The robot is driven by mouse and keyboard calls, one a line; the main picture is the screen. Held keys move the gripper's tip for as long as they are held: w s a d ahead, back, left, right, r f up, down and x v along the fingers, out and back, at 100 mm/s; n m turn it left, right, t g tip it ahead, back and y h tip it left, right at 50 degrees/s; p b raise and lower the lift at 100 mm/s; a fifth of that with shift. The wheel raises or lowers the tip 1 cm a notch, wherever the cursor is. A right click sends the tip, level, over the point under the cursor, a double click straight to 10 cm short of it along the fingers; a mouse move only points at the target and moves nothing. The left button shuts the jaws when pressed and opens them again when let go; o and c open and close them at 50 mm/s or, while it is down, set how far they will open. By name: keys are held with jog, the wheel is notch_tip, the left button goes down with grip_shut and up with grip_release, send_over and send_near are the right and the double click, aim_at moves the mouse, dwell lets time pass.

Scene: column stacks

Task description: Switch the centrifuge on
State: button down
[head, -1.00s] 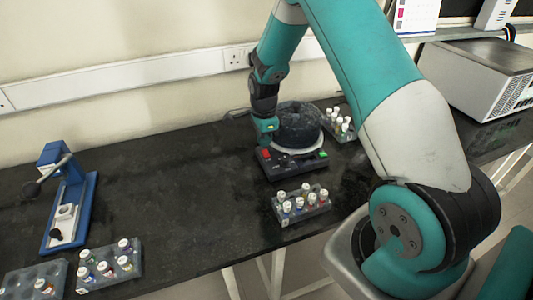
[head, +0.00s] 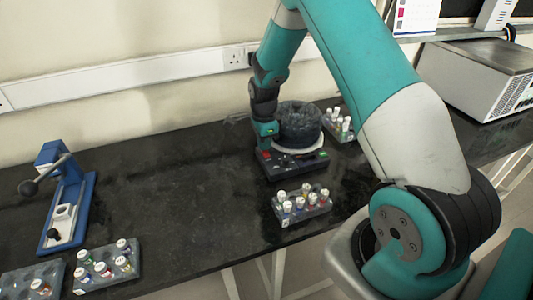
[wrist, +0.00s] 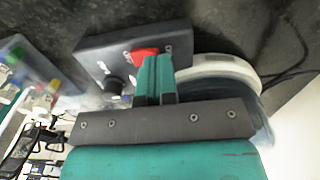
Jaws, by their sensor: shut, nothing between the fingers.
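The centrifuge stands at the back of the bench, with a dark round drum (head: 299,122) on a pale ring above a dark control panel (head: 290,168). A red switch (head: 265,156) sits at the panel's left end, and a small green spot shows near its right end. My gripper (head: 266,146) is shut and empty, pointing down at the red switch. In the wrist view the closed fingertips (wrist: 156,62) overlap the edge of the red switch (wrist: 143,54). Whether they touch it, I cannot tell. A black knob (wrist: 114,84) shows beside it.
A rack of capped vials (head: 302,206) stands just in front of the centrifuge, and another (head: 340,124) is behind it to the right. A blue press-like device (head: 66,200) and more racks (head: 106,268) are at the left. The bench middle is clear.

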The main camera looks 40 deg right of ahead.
jog(key=shift+f, duration=0.15)
jog(key=shift+r+p, duration=1.95)
jog(key=shift+r, duration=0.65)
